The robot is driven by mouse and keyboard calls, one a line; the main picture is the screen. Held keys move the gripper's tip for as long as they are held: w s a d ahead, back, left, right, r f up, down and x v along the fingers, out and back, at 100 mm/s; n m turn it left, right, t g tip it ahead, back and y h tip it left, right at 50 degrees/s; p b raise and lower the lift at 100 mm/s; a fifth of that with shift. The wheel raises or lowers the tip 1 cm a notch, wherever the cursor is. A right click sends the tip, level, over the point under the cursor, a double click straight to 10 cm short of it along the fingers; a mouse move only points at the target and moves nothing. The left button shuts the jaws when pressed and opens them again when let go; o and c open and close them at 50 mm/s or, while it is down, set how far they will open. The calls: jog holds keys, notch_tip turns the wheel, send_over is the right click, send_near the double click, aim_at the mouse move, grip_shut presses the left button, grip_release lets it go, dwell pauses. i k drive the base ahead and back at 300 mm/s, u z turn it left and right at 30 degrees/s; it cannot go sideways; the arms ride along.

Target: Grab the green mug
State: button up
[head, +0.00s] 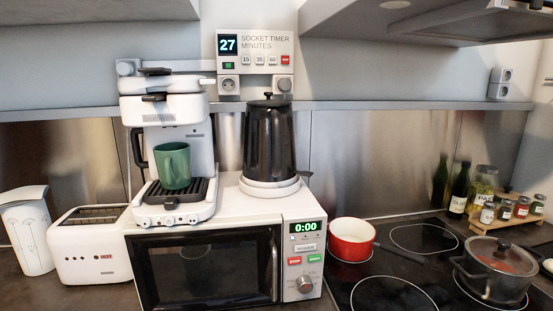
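The green mug (173,166) stands upright on the black drip tray (186,192) of the white coffee machine (203,143). The coffee machine stands on top of the white microwave (221,262). The mug's rim is below the machine's upper housing. My gripper is not in the head view, so its state and its place relative to the mug do not show.
A black kettle (269,142) on its white base stands right of the coffee machine. A white toaster (91,247) and white jug (26,229) are at left. The stove (385,293) with a red pot (351,239) and dark pot (494,270) is at right. A shelf edge (400,105) runs behind.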

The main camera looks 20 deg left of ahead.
aim_at(173, 160)
jog(key=z, duration=1.85)
jog(key=k, duration=1.75)
jog(key=u, duration=2.35)
